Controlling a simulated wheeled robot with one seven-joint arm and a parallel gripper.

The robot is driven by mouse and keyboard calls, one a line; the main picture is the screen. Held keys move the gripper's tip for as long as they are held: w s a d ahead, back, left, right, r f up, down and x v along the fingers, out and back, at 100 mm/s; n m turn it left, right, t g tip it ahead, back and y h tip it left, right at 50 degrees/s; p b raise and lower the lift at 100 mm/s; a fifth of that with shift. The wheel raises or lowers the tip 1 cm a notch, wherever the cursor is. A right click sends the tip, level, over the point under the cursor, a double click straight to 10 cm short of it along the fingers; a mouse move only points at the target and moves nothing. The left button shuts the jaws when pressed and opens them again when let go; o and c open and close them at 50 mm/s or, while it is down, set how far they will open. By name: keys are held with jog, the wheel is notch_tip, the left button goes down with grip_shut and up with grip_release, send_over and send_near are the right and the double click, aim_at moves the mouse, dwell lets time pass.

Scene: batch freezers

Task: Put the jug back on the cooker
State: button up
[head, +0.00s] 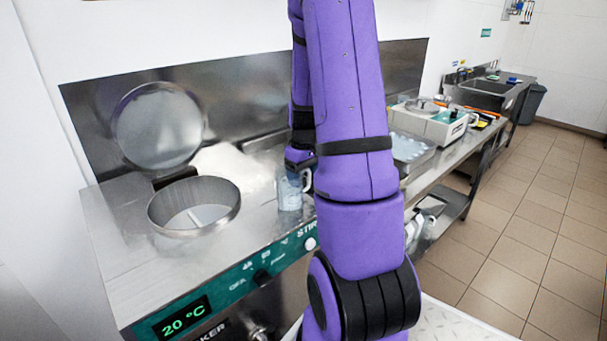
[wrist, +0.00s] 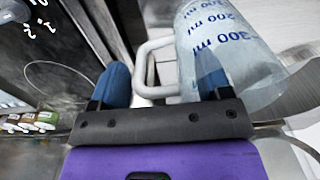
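The clear jug (head: 289,190) with a pale handle shows in the head view at the right of the cooker top, near the front edge. I cannot tell whether it rests on the metal. The wrist view shows its side with blue "200 ml" marks (wrist: 222,30) and its white handle (wrist: 143,72). The cooker (head: 120,225) is a steel counter with a round open pot and a raised lid. My gripper (wrist: 162,80) is open, with its blue fingers apart on either side of the handle. In the head view my arm hides much of the gripper.
A pot (head: 195,212) with its lid (head: 158,127) up stands left of the jug. A white heap (head: 230,168) lies behind it. To the right are a tray (head: 408,148), a scale-like device (head: 440,122) and a sink (head: 487,88). The tiled floor at right is clear.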

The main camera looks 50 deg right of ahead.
jog(key=shift+o, duration=0.2)
jog(key=shift+r, duration=0.1)
notch_tip(320, 180, up, 12)
jog(key=a+r+t, duration=0.1)
jog(key=a+r, duration=0.5)
jog(key=a, duration=0.3)
jog(key=s+a+r+t, duration=0.1)
jog(key=s+a+r, duration=0.1)
jog(key=s+a, duration=0.2)
jog(key=s+a+r+n+t, duration=0.1)
jog(key=s+a, duration=0.3)
jog(key=a, duration=0.6)
jog(key=s+a+r+n+t, duration=0.1)
jog(key=s+a+r+t, duration=0.1)
jog(key=s+a+r, duration=0.2)
jog(key=a, duration=0.3)
jog(key=shift+s+a, duration=0.15)
jog(key=shift+a, duration=0.2)
